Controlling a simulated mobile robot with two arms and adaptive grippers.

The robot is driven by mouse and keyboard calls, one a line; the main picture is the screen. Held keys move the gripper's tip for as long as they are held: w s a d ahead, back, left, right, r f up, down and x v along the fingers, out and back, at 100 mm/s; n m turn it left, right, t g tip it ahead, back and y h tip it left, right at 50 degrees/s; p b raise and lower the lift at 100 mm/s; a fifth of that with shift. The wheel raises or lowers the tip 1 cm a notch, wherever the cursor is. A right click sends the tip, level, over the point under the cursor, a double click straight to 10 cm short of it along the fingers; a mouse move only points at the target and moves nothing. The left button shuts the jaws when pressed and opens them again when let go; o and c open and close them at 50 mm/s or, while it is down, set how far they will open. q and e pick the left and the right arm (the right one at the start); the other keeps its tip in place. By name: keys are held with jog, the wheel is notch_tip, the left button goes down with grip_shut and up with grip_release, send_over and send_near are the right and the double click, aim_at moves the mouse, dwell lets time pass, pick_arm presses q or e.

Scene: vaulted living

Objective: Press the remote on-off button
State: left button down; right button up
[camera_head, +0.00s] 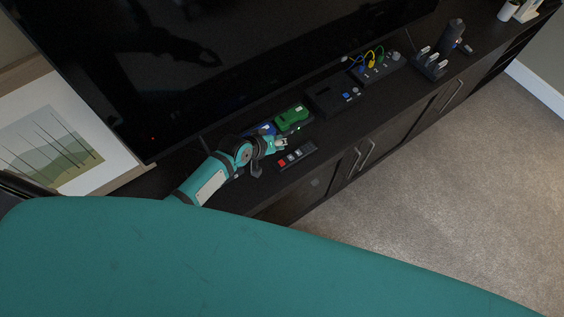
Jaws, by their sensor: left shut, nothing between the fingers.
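The remote (296,156) is a dark slab with a red button and pale buttons on its face. It lies on the dark cabinet near its front edge, below the television. My left gripper (282,143) is shut and empty, just up and left of the remote, and appears apart from it. Whether it is above the cabinet top or touching it is hard to tell. My right gripper is not in view.
A green box (292,118) and a blue item (264,129) sit just behind my left gripper. A black box (333,97), a device with coloured cables (376,68) and other gadgets stand further right. The television (230,50) rises behind. Carpet (450,190) lies clear in front.

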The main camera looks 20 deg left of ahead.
pick_arm(q)
notch_tip(320, 180, down, 2)
jog(key=b, duration=0.6)
send_over(280, 162)
notch_tip(280, 162, down, 5)
jog(key=shift+w, duration=0.1)
jog(key=shift+f+b, duration=0.55)
jog(key=shift+f, duration=0.05)
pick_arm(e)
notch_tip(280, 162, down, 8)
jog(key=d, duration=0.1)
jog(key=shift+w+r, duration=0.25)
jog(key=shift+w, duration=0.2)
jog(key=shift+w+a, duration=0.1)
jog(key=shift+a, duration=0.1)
pick_arm(q)
jog(key=shift+f, duration=0.1)
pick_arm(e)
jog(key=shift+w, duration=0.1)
pick_arm(q)
jog(key=shift+f, duration=0.3)
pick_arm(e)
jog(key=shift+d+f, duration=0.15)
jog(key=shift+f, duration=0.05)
